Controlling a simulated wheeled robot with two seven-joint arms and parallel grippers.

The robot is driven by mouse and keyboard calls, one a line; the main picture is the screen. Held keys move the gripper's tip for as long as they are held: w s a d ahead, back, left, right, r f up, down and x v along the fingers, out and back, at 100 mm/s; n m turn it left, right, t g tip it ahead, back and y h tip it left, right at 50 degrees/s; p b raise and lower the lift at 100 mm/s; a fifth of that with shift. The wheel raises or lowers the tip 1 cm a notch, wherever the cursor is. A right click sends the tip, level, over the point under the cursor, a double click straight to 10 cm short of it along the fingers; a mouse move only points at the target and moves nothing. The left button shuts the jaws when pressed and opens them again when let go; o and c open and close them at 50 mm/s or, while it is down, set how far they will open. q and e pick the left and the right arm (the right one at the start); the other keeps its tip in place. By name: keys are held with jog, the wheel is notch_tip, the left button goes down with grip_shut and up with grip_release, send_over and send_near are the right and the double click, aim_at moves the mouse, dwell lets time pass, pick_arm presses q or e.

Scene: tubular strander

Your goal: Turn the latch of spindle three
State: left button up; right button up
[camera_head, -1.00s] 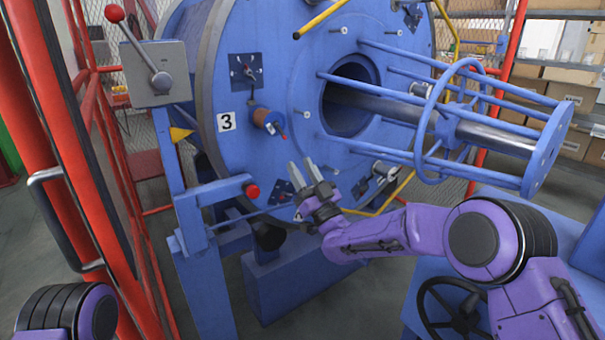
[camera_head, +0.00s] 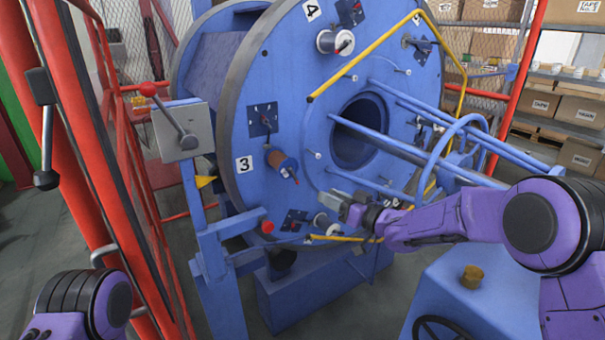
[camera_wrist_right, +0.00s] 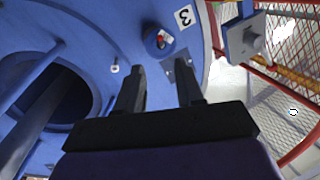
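My right gripper (camera_head: 334,199) is below and right of the spindle, pointing left, apart from the latch. In the right wrist view my right gripper (camera_wrist_right: 159,85) has its two dark fingers apart with nothing held. Spindle three (camera_wrist_right: 160,41) shows there beyond the fingertips, its red part facing me. My left gripper is out of view.
Blue bars (camera_head: 400,150) extend right from the disc's central opening. A yellow rod (camera_head: 370,55) crosses the face. A lever box (camera_head: 182,130) and red fence stand left.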

aim_at(294, 176)
jog(key=p+x, duration=0.1)
jog(key=x, duration=0.9)
jog(key=shift+w+a+m+p, duration=0.2)
jog(key=shift+w+m+p, duration=0.1)
jog(key=shift+p, duration=0.1)
grip_shut()
